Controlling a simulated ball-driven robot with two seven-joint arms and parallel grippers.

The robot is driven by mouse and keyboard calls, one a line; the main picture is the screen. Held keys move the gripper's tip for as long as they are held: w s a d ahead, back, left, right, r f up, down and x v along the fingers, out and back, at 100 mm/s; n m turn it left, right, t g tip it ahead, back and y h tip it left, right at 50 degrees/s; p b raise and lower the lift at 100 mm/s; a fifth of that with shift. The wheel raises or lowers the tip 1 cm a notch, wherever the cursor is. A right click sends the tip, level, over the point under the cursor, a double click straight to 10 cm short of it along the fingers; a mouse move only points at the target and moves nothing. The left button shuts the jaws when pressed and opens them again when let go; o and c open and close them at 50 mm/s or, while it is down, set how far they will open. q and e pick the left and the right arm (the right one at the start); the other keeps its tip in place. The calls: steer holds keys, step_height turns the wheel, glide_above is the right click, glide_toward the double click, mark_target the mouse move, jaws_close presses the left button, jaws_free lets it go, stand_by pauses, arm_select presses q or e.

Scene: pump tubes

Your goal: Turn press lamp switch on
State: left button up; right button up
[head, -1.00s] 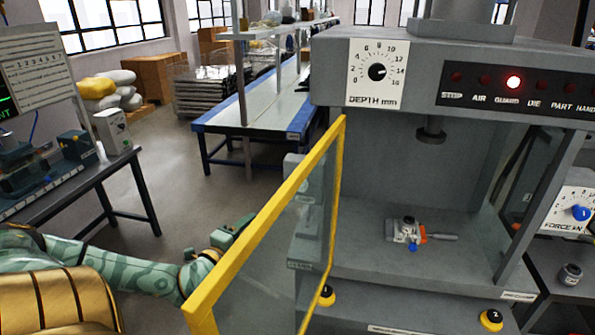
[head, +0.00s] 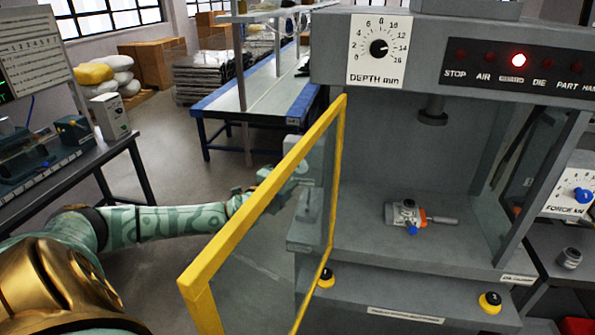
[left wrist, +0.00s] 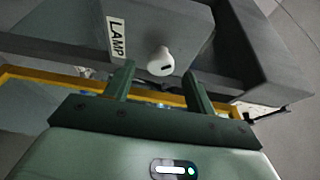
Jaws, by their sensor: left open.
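The lamp switch (left wrist: 160,62) shows in the left wrist view as a white rounded knob with a dark slot, on a grey box (left wrist: 185,30) beside a LAMP label (left wrist: 116,37). My left gripper (left wrist: 158,80) is open, its two green fingers pointing at the box with the knob between and just beyond their tips. I cannot tell whether a finger touches it. In the head view, the left gripper (head: 272,180) is at the left side of the grey press (head: 375,180), partly behind the guard's clear pane. The knob cannot be made out there. My right gripper is not in view.
The yellow-framed guard (head: 262,205) stands open in front of my left gripper. A small clamp-like part (head: 408,214) lies on the press bed.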

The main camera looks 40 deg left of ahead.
arm_select(q)
steer(key=shift+w+a, duration=0.15)
steer(key=shift+w, duration=1.4)
steer(key=shift+c, duration=0.3)
steer(key=c, duration=0.9)
steer(key=shift+r+m+p, duration=0.2)
steer(key=shift+m+p, duration=0.1)
steer(key=shift+p, duration=0.45)
steer(key=shift+w+d+r+m+g+y+p, duration=0.1)
steer(key=shift+m+g+y+p, duration=0.8)
steer(key=shift+m+p, duration=2)
steer(key=shift+s+d+f+m+g+y+p, duration=0.15)
steer(key=shift+m+g+y+p, duration=0.8)
steer(key=shift+p, duration=3.4)
steer(key=shift+w+d+r+m+g+y+p, duration=0.15)
steer(key=shift+m+g+y+p, duration=0.3)
steer(key=shift+m+g+p, duration=1.75)
steer(key=m+t+p, duration=0.1)
steer(key=t+p, duration=0.1)
steer(key=p, duration=0.1)
